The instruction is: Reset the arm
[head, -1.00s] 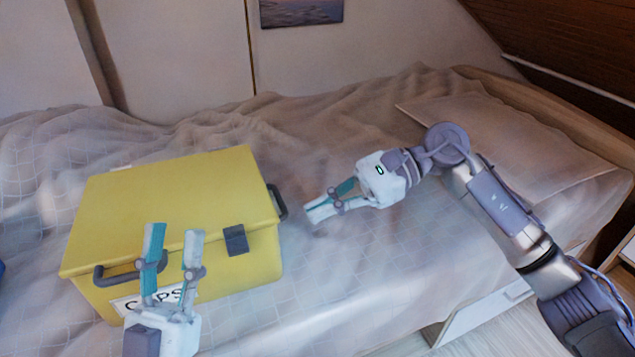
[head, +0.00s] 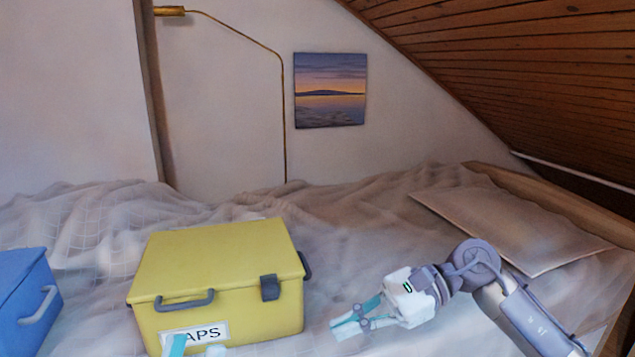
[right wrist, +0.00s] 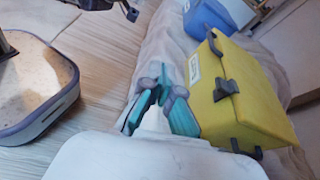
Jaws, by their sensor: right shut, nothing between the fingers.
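My right gripper (head: 347,326) is to the right of the yellow box, above the bed, with its fingers pointing left. It is shut and empty. Its fingers also show in the right wrist view (right wrist: 158,92). Only the fingertips of my left gripper (head: 195,348) show at the bottom edge of the head view, in front of the yellow box. They stand apart, so it is open, with nothing seen between them. The yellow box (head: 215,260) sits closed on the bed, with a dark latch, grey handles and a partly covered label. It also shows in the right wrist view (right wrist: 240,95).
A blue box (head: 28,300) stands on the bed at the left edge. The bed (head: 390,225) has a rumpled cover and a flat pillow (head: 510,225) at the right. A lamp (head: 283,110) and a picture (head: 330,90) are behind. Wooden floor (right wrist: 100,60) shows beside the bed.

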